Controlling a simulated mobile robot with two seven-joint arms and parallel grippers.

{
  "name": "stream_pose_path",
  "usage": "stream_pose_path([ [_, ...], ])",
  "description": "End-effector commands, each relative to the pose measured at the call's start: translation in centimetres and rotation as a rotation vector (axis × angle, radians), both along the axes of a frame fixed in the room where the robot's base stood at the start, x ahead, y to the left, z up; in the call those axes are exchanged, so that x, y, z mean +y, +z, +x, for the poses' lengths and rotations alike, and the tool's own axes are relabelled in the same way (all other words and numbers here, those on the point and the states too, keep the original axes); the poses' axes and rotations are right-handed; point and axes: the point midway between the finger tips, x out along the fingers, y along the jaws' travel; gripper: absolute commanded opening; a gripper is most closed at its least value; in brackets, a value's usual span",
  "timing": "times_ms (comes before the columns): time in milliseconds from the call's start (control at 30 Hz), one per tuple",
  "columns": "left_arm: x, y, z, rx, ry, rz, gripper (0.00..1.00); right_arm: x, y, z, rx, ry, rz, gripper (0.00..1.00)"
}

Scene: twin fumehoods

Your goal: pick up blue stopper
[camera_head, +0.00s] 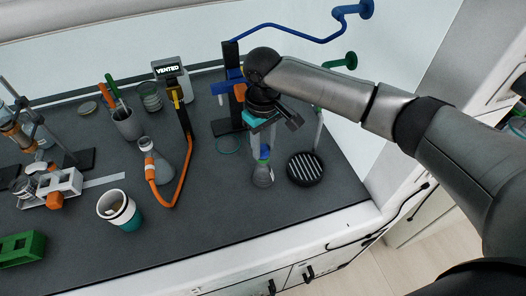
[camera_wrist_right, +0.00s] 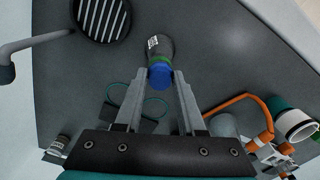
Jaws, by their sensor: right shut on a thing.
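The blue stopper (camera_wrist_right: 161,75) sits between the two fingertips of my right gripper (camera_wrist_right: 160,78) in the right wrist view, at the mouth of a small grey flask (camera_wrist_right: 159,47) with a green band at its neck. In the head view the stopper (camera_head: 264,154) shows small, above the flask (camera_head: 263,176) on the dark bench. My right gripper (camera_head: 262,148) points down over it, shut on the stopper. I cannot tell whether the stopper is still seated in the neck or slightly lifted. My left gripper is not in view.
A round black slotted disc (camera_head: 305,168) lies right of the flask. A stand (camera_head: 230,90) with blue clamps is just behind my gripper. A flask with an orange hose (camera_head: 157,168) and a white-and-teal cup (camera_head: 118,210) stand to the left. The bench front is clear.

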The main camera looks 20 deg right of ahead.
Motion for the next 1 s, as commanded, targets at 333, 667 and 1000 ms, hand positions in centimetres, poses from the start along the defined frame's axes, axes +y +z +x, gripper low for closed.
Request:
stream_pose_path([
  [333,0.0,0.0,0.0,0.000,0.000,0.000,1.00,0.0,0.0,0.0,0.000,0.000,0.000,0.00],
  [667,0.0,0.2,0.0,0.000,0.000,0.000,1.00,0.1,2.0,0.1,-0.002,0.000,0.002,0.00],
  [1000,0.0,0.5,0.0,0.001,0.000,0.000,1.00,0.1,8.5,0.1,-0.002,0.000,0.002,0.00],
])
